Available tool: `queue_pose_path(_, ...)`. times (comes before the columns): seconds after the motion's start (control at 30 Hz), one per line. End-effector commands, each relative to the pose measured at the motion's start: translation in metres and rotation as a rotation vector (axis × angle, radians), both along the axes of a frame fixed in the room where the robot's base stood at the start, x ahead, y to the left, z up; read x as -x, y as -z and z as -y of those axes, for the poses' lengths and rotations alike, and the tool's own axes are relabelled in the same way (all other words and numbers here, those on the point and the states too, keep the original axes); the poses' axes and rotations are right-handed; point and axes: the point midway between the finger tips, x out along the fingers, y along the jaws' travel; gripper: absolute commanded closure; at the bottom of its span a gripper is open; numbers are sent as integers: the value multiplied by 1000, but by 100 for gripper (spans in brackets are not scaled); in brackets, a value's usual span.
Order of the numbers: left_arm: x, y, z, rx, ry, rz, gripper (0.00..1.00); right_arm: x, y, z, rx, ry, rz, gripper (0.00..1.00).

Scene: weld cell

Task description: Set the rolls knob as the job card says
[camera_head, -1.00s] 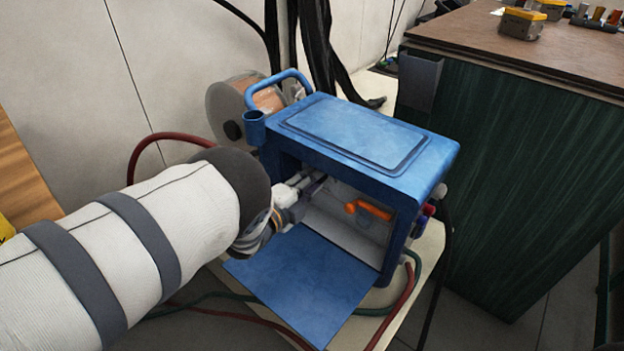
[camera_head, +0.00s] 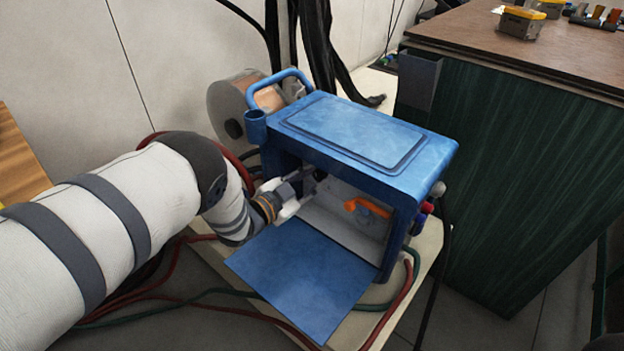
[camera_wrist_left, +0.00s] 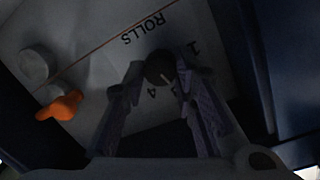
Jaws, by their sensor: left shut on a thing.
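The rolls knob (camera_wrist_left: 160,68) is a small dark round knob with a pale pointer line, below the printed word ROLLS in the left wrist view. Numbers are printed around it, partly hidden by the fingers. My left gripper (camera_wrist_left: 158,80) is shut on the knob, one finger on each side. In the head view my left gripper (camera_head: 308,183) reaches into the open side of the blue wire feeder (camera_head: 430,165), and the knob is hidden there. The job card is not identifiable in these frames. My right gripper is not in view.
An orange lever (camera_head: 367,208) sits inside the feeder, right of my gripper. The feeder's blue door (camera_head: 300,280) lies folded down in front. A wire spool (camera_head: 235,105) stands behind. Red and green hoses run around the stand. A dark green bench (camera_head: 520,170) is at right.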

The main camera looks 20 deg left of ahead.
Motion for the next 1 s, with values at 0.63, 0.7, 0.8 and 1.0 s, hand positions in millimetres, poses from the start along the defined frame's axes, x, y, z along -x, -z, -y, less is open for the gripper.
queue_pose_path(0.63,-2,-1,-2,405,-1,-142,100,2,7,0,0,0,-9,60)
queue_pose_path(0.7,-2,-1,-2,423,-1,-148,100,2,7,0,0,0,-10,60)
queue_pose_path(0.8,-2,-1,-2,443,-2,-155,100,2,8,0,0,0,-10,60)
queue_pose_path(1.0,-2,-1,-2,458,-2,-161,100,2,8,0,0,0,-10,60)
